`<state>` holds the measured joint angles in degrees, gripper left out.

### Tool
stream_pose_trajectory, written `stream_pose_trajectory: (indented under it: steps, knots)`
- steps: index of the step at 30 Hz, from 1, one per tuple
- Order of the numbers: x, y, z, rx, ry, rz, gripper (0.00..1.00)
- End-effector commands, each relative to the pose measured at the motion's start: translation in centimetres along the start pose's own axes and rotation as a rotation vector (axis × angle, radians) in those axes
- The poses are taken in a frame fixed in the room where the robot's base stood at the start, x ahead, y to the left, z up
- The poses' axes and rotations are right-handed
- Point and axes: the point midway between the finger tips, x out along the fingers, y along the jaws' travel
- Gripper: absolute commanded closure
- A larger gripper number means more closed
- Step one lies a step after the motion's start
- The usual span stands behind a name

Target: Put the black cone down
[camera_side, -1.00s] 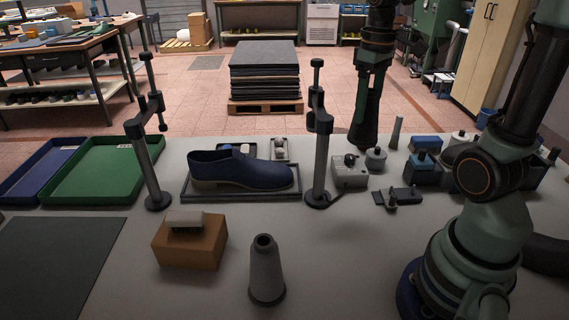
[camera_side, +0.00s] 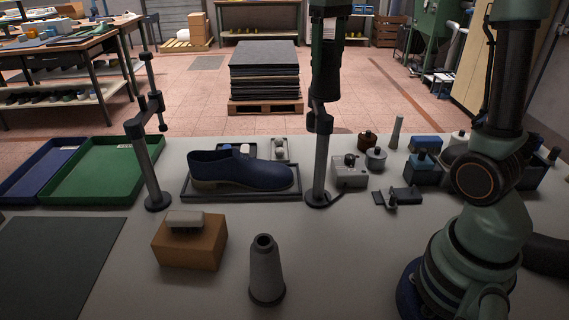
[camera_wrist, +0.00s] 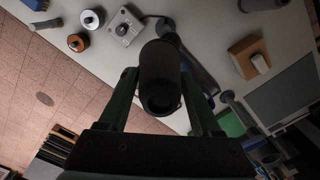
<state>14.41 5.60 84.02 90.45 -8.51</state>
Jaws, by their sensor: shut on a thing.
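My gripper (camera_wrist: 157,74) is shut on the black cone (camera_wrist: 160,62), whose round dark end faces the wrist camera between the two fingers. In the side view the lower arm hangs in front of the top of the right-hand post (camera_side: 320,165); the cone is hard to pick out there against dark parts. The cone is held up above the bench (camera_side: 360,260). A separate grey cone (camera_side: 265,272) stands upright at the front of the bench.
A blue shoe (camera_side: 240,170) lies in a dark tray between two posts. A brown block (camera_side: 188,244) with a grey piece on top stands front left, beside a dark mat (camera_side: 60,265). Small tools crowd the back right. The front right of the centre is clear.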

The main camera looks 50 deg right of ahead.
Motion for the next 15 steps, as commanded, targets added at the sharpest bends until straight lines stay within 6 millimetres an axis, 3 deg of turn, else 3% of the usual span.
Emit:
stream_pose_trajectory:
  steps: [9, 15]
  knots:
    - [2.5, -7.6, 0.1, 0.140, 0.001, 0.000, 1.00]
    - [3.5, -9.6, 0.4, 0.187, 0.001, 0.000, 1.00]
